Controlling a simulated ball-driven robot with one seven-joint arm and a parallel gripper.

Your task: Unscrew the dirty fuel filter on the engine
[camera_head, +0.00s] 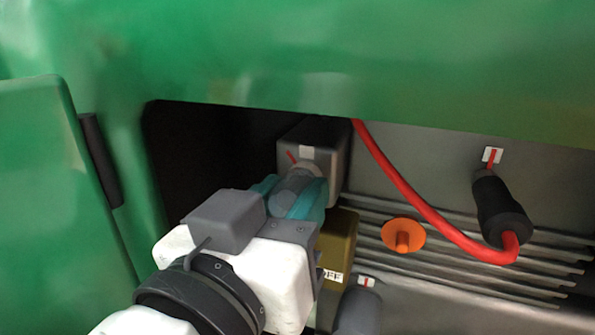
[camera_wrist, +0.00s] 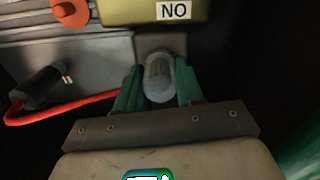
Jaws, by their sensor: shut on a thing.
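The fuel filter (camera_wrist: 159,78) is a grey, cloudy cylinder, seen in the wrist view between the two teal fingers of my gripper (camera_wrist: 158,92). The fingers are shut on its sides. Its far end meets a grey block (camera_wrist: 150,42) on the engine. In the head view my gripper (camera_head: 297,192) reaches into the engine bay from the lower left, and the filter (camera_head: 298,188) shows partly between the fingers. The grey block (camera_head: 325,150) with a white and red mark sits just behind it. The fingers hide part of the filter.
A red hose (camera_head: 400,185) runs to a black connector (camera_head: 500,208) at the right. An orange knob (camera_head: 403,235) and a brownish-yellow box (camera_head: 340,246) sit close to my gripper. The green body panel (camera_head: 400,60) overhangs the bay, and a green door (camera_head: 60,190) stands at left.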

